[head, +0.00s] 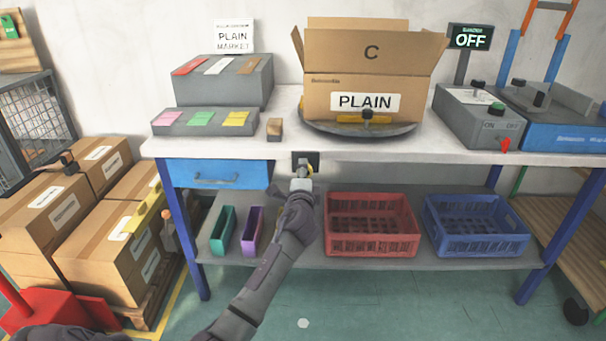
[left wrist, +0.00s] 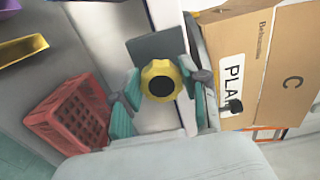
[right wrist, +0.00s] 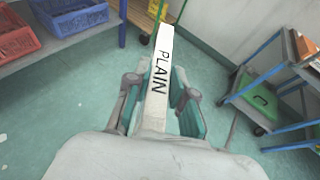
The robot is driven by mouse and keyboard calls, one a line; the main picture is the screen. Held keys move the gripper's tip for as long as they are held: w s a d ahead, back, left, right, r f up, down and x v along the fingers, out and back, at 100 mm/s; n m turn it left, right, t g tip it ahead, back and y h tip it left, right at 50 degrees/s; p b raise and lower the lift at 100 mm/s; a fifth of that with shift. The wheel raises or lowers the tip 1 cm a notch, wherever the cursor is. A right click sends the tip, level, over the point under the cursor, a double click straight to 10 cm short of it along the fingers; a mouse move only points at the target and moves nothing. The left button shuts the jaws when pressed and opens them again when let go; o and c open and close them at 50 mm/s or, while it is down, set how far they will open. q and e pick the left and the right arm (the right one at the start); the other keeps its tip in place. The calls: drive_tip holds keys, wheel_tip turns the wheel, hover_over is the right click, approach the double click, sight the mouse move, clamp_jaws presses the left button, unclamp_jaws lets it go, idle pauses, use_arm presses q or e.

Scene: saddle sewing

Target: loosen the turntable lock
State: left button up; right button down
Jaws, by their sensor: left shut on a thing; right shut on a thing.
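The turntable lock looks like a round yellow knob with a black centre (left wrist: 160,81), set on a dark plate (head: 313,155) on the table's front edge. My left gripper (head: 303,182) is at this knob, with its fingers on either side, shut on it. The turntable (head: 398,131) is a dark round disc on the table with an open cardboard box (head: 338,92) marked C and PLAIN on it. My right gripper (right wrist: 160,105) is shut on a long white bar (right wrist: 157,72) lettered PLAIN, above the green floor.
A blue drawer (head: 217,174) is left of the knob. Red (head: 372,247) and blue (head: 478,246) crates stand on the lower shelf. A grey switch box (head: 478,120) and a sign reading OFF (head: 470,37) are at the right. Stacked cartons (head: 118,222) stand at the left.

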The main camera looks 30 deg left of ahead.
use_arm(q)
drive_tip(key=shift+f, duration=0.15)
drive_tip(key=o, duration=1.1)
drive_tip(key=shift+o, duration=0.2)
drive_tip(key=v, duration=1.2)
